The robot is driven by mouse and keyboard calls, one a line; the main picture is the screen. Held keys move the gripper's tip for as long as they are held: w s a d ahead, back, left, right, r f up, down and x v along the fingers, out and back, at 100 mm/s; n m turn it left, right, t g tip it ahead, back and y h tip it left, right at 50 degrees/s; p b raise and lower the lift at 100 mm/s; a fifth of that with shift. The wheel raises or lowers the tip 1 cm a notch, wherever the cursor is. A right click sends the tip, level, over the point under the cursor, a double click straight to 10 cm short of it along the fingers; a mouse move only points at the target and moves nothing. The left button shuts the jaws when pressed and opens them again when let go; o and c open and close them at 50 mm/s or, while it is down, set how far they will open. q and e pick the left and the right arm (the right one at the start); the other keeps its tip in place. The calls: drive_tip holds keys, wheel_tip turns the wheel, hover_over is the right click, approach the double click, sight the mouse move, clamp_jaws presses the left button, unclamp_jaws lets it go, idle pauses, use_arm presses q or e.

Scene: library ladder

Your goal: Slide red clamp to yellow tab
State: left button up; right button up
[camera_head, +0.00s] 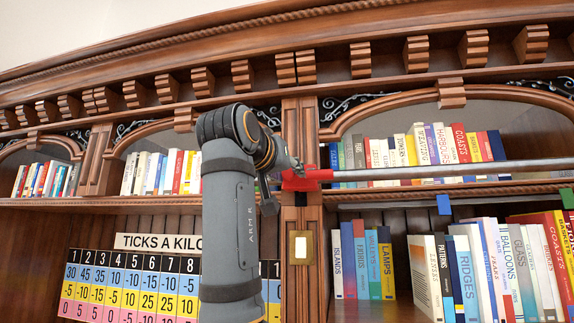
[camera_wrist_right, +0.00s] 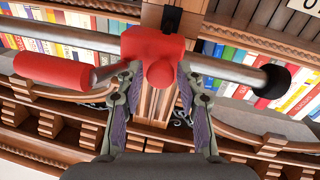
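The red clamp (camera_head: 306,178) sits on the metal rail (camera_head: 440,173) near the rail's left end in the head view. In the right wrist view the clamp (camera_wrist_right: 150,47) has a round red knob facing me and a red handle (camera_wrist_right: 52,70) on a metal stem. My right gripper (camera_head: 284,178) is close up at the clamp, partly hidden behind my arm. In the wrist view its fingers (camera_wrist_right: 158,72) stand apart on either side of the knob, with gaps showing; contact with the clamp body is unclear. I see no yellow tab. My left gripper is not in view.
The rail (camera_wrist_right: 70,37) ends in a black cap (camera_wrist_right: 273,82) in the wrist view. Bookshelves stand behind. A wooden post (camera_head: 303,290) and a number chart (camera_head: 130,285) are below.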

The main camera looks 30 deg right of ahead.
drive_tip(key=shift+w, duration=0.15)
drive_tip(key=shift+a, duration=0.1)
clamp_jaws()
drive_tip(key=shift+s, duration=0.25)
